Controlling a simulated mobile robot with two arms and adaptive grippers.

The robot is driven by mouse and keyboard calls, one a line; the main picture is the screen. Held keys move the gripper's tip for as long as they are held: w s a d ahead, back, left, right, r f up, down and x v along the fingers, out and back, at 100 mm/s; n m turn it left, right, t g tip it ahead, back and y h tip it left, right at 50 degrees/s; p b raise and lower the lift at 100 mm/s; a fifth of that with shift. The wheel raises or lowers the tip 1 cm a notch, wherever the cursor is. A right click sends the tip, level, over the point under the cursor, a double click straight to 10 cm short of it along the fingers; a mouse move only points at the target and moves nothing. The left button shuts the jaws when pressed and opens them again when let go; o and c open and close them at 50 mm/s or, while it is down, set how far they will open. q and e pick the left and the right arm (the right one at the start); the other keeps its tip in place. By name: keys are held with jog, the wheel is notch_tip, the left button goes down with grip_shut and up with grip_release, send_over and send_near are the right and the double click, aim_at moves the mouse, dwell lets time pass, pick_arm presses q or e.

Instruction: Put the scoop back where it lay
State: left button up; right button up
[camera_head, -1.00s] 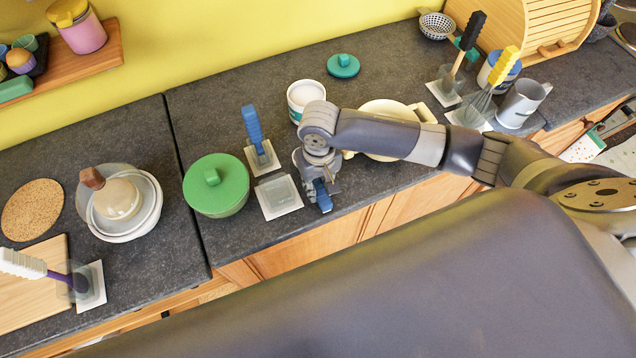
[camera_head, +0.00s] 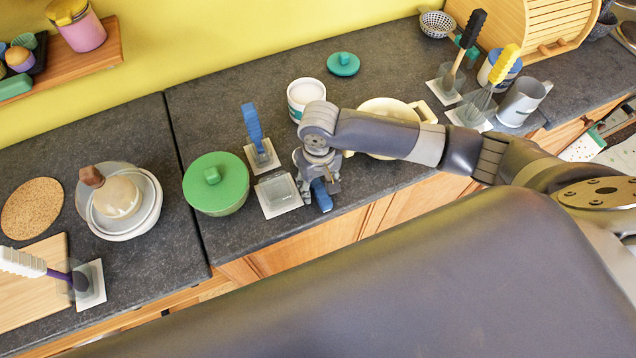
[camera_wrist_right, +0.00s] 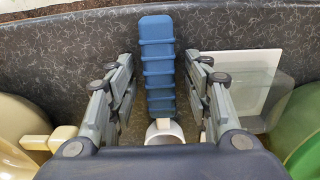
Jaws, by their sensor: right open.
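The scoop has a ribbed blue handle (camera_wrist_right: 157,70) and a white bowl (camera_wrist_right: 165,130). In the wrist view it lies between the spread fingers of my right gripper (camera_wrist_right: 158,100), with a gap on each side. The bowl is partly hidden by the gripper body. In the head view the blue handle (camera_head: 321,196) points to the counter's front edge, below my right gripper (camera_head: 318,178). It appears to rest on the counter; exact contact is hard to tell. My left gripper is not in view.
An empty clear holder on a white base (camera_head: 278,195) stands left of the gripper, then a green lidded pot (camera_head: 216,184). A blue-handled utensil (camera_head: 253,125) stands in a holder behind. A white tub (camera_head: 303,93) and cream pan (camera_head: 385,110) are close behind and right.

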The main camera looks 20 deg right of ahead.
jog(key=shift+r, duration=0.1)
dwell(0.3)
jog(key=shift+r+p, duration=1.25)
jog(key=shift+r, duration=0.1)
jog(key=shift+d+r, duration=0.1)
jog(key=shift+r, duration=2.5)
notch_tip(320, 180, up, 12)
